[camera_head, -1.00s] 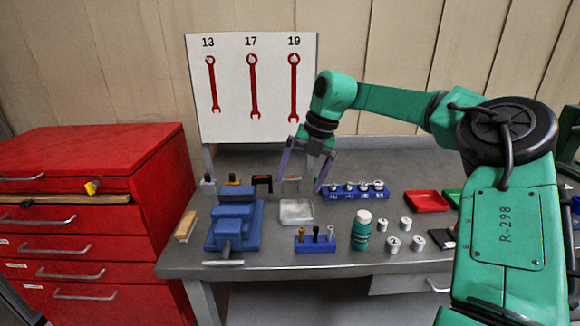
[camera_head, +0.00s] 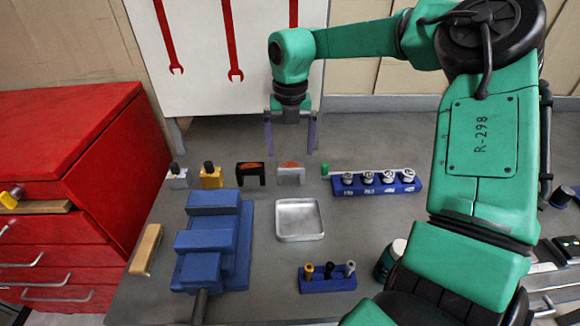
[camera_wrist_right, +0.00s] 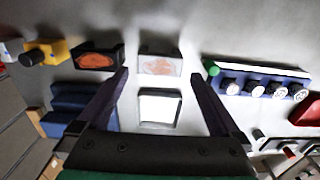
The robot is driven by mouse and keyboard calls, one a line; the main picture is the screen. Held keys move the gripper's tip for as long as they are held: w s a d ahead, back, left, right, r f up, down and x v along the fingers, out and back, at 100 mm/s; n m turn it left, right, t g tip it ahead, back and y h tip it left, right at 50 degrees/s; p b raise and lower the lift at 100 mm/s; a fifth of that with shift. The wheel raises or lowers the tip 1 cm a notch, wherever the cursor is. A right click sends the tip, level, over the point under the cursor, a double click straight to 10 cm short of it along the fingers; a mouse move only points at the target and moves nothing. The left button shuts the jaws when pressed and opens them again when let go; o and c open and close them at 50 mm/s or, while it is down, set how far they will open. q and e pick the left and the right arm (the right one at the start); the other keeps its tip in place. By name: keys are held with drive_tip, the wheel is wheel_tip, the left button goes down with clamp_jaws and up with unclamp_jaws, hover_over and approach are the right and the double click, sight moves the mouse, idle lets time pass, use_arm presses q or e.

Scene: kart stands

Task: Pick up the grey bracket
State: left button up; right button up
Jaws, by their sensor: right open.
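The grey bracket (camera_head: 291,174) stands at the back of the bench, just right of a black bracket (camera_head: 250,174). It has an orange patch on top. In the right wrist view the grey bracket (camera_wrist_right: 160,62) lies ahead of and between the fingertips, apart from them. My right gripper (camera_head: 291,150) is open and empty above and just behind the grey bracket, fingers pointing down; its two fingers also show in the right wrist view (camera_wrist_right: 158,76). My left gripper is not in view.
A yellow block (camera_head: 211,178) and a blue socket rail (camera_head: 376,186) flank the brackets. In front are a silver tray (camera_head: 299,219), a blue vise (camera_head: 215,240) and a blue bit holder (camera_head: 327,284). A small green cylinder (camera_head: 325,170) stands close right of the grey bracket.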

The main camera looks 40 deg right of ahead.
sight(290, 164)
wheel_tip(290, 164, down, 6)
drive_tip(key=shift+s+a+f+p, duration=0.1)
drive_tip(key=shift+s+f+p, duration=0.05)
drive_tip(key=shift+p, duration=0.75)
drive_tip(key=shift+f, duration=0.15)
drive_tip(key=c, duration=1.3)
clamp_jaws()
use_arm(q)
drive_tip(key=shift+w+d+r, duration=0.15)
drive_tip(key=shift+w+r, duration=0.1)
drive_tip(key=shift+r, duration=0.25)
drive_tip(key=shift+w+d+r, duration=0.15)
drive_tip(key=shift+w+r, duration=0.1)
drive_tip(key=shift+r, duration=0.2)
use_arm(e)
drive_tip(key=shift+r, duration=0.2)
